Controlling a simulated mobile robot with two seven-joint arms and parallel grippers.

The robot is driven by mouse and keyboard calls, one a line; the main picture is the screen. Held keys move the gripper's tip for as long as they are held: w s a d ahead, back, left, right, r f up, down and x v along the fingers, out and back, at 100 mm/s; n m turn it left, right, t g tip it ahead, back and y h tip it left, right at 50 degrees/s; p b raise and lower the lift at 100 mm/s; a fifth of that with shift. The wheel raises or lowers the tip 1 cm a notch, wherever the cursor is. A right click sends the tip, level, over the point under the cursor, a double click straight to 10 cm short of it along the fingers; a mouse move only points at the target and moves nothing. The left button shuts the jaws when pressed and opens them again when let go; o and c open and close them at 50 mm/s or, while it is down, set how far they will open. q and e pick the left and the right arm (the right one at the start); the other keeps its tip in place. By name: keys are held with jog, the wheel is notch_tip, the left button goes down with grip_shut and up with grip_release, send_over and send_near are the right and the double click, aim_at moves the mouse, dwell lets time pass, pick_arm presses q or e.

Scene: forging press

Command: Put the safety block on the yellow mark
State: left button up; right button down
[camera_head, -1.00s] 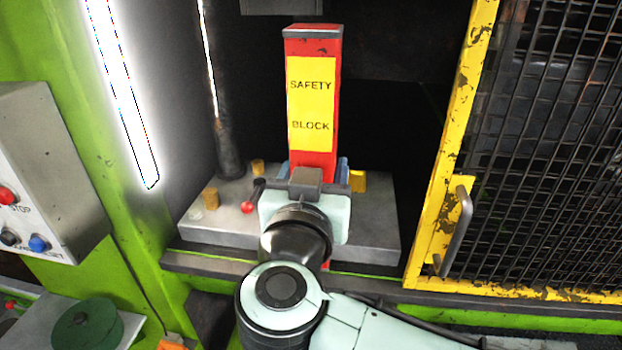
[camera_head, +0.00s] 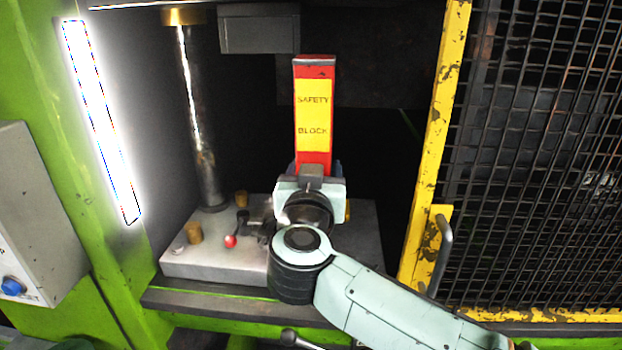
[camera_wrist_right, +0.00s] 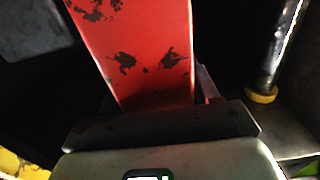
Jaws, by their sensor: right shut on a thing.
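The safety block (camera_head: 313,112) is a tall red post with a yellow label, upright inside the press opening. My right gripper (camera_head: 312,178) is shut on its lower part, and the arm hides the block's foot. In the right wrist view the red block (camera_wrist_right: 140,60) with chipped paint rises from between the jaws (camera_wrist_right: 160,125). The grey press bed (camera_head: 205,262) lies below and around the gripper. A small yellow patch (camera_head: 348,208) shows just right of the gripper; most of it is hidden, so I cannot tell whether it is the yellow mark. My left gripper is not in view.
A steel column (camera_head: 203,150) stands left of the block. A red-knobbed lever (camera_head: 231,241) and brass pegs (camera_head: 194,232) are on the bed. A grey block (camera_head: 259,28) hangs above. The yellow-framed mesh guard (camera_head: 425,150) is to the right.

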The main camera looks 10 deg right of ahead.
jog(key=s+d+f+p+x, duration=0.1)
jog(key=d+p+x, duration=0.2)
jog(key=x, duration=1.8)
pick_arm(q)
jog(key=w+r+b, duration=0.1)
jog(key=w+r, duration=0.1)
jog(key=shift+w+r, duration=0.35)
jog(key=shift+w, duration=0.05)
pick_arm(e)
jog(key=f, duration=0.1)
jog(key=w+f, duration=0.1)
jog(key=f, duration=0.1)
jog(key=w+f, duration=0.1)
jog(key=f, duration=0.1)
jog(key=shift+d+f, duration=0.15)
jog(key=shift+d, duration=0.1)
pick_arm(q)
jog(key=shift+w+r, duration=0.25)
pick_arm(e)
jog(key=shift+s, duration=0.1)
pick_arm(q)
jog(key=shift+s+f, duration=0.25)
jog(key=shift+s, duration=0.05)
pick_arm(e)
jog(key=shift+f, duration=0.65)
